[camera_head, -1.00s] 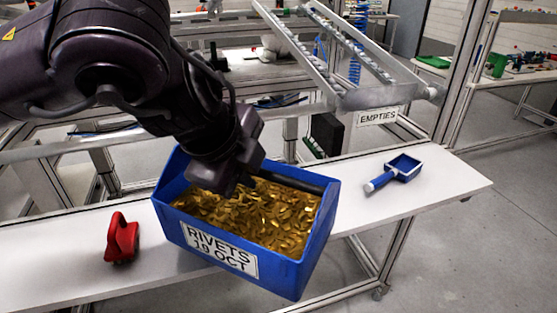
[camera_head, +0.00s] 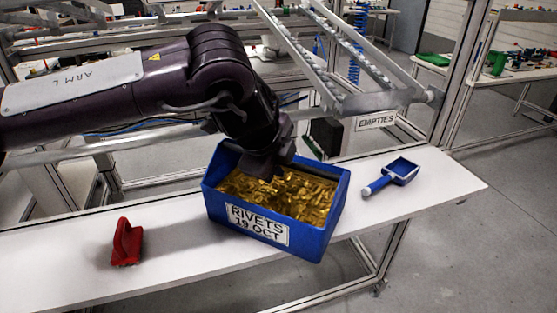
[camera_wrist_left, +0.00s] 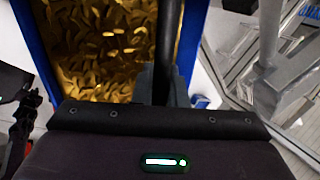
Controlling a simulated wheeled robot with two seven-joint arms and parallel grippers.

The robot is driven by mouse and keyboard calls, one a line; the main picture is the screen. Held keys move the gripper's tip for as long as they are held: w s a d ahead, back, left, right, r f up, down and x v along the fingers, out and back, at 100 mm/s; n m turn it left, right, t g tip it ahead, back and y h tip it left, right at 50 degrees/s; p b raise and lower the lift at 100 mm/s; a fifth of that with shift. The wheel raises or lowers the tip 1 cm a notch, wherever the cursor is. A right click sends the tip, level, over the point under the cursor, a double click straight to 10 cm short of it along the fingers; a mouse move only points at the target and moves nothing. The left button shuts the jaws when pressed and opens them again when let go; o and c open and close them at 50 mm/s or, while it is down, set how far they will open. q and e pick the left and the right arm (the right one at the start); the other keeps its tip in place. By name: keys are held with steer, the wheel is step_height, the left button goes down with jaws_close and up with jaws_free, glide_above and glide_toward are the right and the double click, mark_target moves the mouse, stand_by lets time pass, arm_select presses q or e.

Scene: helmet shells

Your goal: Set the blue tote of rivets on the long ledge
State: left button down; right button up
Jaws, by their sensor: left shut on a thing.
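The blue tote (camera_head: 325,235) is full of gold-coloured rivets (camera_head: 290,195) and has a white label reading "RIVETS 19 OCT". It is over the right half of the long white ledge (camera_head: 180,265), its near lower corner past the ledge's front edge. I cannot tell whether its bottom touches the ledge.
A red handled tool (camera_head: 127,243) stands on the ledge left of the tote. A small blue scoop (camera_head: 400,170) lies close to its right. Behind are a metal frame and a sloped roller rack with an "EMPTIES" sign (camera_head: 375,121). The ledge between red tool and tote is clear.

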steer(key=shift+s+d, duration=0.1)
steer(key=shift+d, duration=0.1)
arm_select(q)
steer(key=c, duration=1.9)
jaws_free()
steer(key=shift+f, duration=0.1)
steer(key=o, duration=0.4)
arm_select(e)
steer(key=shift+d, duration=0.15)
arm_select(q)
steer(key=shift+o, duration=0.2)
steer(key=v, duration=1.2)
steer(key=shift+s+b, duration=0.15)
steer(key=shift+b, duration=0.3)
arm_select(e)
steer(key=shift+a+f, duration=0.25)
steer(key=shift+f, duration=0.2)
